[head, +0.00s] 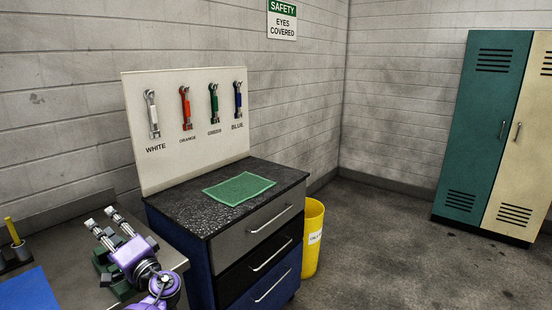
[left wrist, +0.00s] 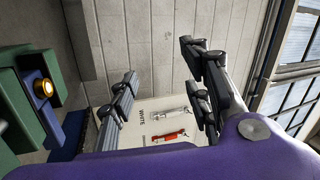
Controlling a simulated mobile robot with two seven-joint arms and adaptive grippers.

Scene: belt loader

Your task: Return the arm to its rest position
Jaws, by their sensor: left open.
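My left gripper (head: 101,218) is at the lower left of the head view, above the grey worktop (head: 178,262). Its purple body leads to two metal fingers, spread apart with nothing between them. In the left wrist view the gripper (left wrist: 158,65) also shows two separated dark fingers. Beyond them is the white tool board (left wrist: 106,113), with a white wrench (left wrist: 172,114) and an orange wrench (left wrist: 170,136). A green fixture (head: 117,287) is beside and partly behind the gripper in the head view. My right gripper is not in view.
A drawer cabinet (head: 247,242) with a green mat (head: 238,188) stands right of the worktop. Several wrenches hang on the board (head: 180,145) above. A yellow bin (head: 312,225) and lockers (head: 485,130) are farther right. The floor (head: 385,250) between them is clear.

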